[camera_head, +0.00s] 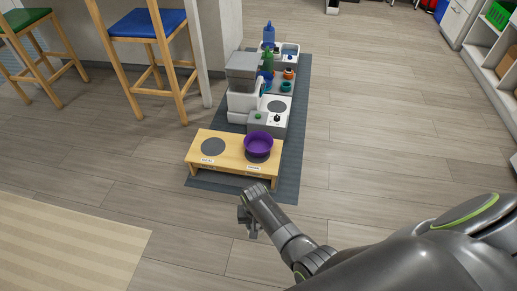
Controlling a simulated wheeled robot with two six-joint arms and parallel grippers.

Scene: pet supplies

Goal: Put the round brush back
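I cannot make out a round brush for certain; the small items at the back of the mat are too small to tell apart. A low wooden stand (230,153) with two dark round spots stands at the near end of the dark mat (289,182). A purple bowl (258,142) sits on its right spot. My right gripper (247,225) hangs over the floor just in front of the stand, apart from it; its fingers are too small to tell open or shut. My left gripper is not in view.
Behind the stand are a grey-and-white dispenser (243,88), a white unit (272,114), a blue bottle (269,34) and several small coloured items. A blue stool (148,24) and green stool (22,22) stand left. Shelves (490,58) stand far right. The floor between is clear.

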